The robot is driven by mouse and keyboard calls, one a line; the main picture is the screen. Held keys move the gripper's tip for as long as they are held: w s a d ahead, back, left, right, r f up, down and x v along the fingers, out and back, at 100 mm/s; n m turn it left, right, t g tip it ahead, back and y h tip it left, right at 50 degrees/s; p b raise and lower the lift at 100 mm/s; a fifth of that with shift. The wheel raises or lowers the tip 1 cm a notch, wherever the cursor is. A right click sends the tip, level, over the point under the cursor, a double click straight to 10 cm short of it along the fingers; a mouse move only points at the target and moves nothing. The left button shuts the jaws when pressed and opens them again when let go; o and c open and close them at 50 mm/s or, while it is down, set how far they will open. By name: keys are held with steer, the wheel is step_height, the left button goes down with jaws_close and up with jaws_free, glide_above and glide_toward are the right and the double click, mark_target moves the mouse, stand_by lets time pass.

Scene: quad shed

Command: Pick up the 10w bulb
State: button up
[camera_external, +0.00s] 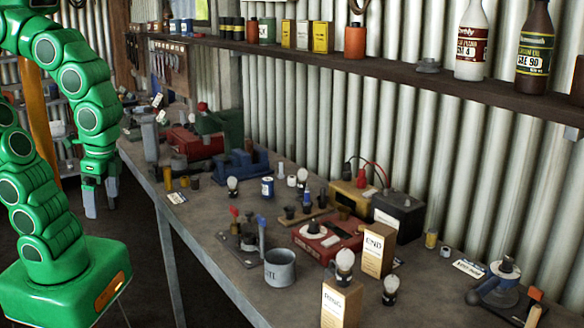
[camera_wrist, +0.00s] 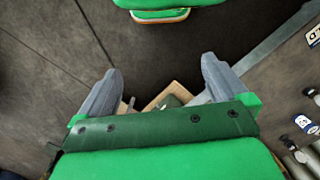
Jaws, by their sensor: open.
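Several round bulbs with dark bases stand on the workbench in the external view. One bulb (camera_external: 232,184) is near the middle of the bench. Another bulb (camera_external: 302,175) stands farther back to its right. A bulb (camera_external: 344,262) is at the near box, and one more bulb (camera_external: 390,288) stands to its right. I cannot read a wattage on any of them, so I cannot tell which is 10w. My gripper (camera_external: 101,207) hangs fingers down, left of the bench and apart from every bulb. In the wrist view my gripper (camera_wrist: 160,70) is open and empty above the floor.
The workbench (camera_external: 205,235) carries a grey mug (camera_external: 280,268), a red device (camera_external: 328,243), a tan box (camera_external: 379,248), a black battery (camera_external: 398,215) and a blue can (camera_external: 267,187). A shelf (camera_external: 400,72) with bottles runs above. The bench's front left part has bare surface.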

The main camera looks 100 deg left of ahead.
steer(key=shift+s+d+f+m, duration=0.25)
steer(key=shift+s+m, duration=0.1)
steer(key=shift+s, duration=0.2)
steer(key=shift+s+d+f+m, duration=0.2)
steer(key=shift+s+m, duration=0.15)
steer(key=shift+s, duration=0.15)
steer(key=c, duration=0.6)
steer(key=shift+c, duration=0.2)
steer(key=w+a+f+n+t, duration=0.1)
steer(key=w+a+n, duration=0.1)
steer(key=w+a, duration=0.6)
steer(key=n+t+y, duration=0.3)
steer(key=n+t, duration=0.1)
steer(key=n, duration=0.3)
glide_toward(231, 179)
steer(key=x, duration=0.3)
steer(key=a+x, duration=0.1)
steer(key=x, duration=0.1)
steer(key=shift+s+f, duration=0.15)
steer(key=shift+s, duration=0.1)
steer(key=shift+x, duration=3.85)
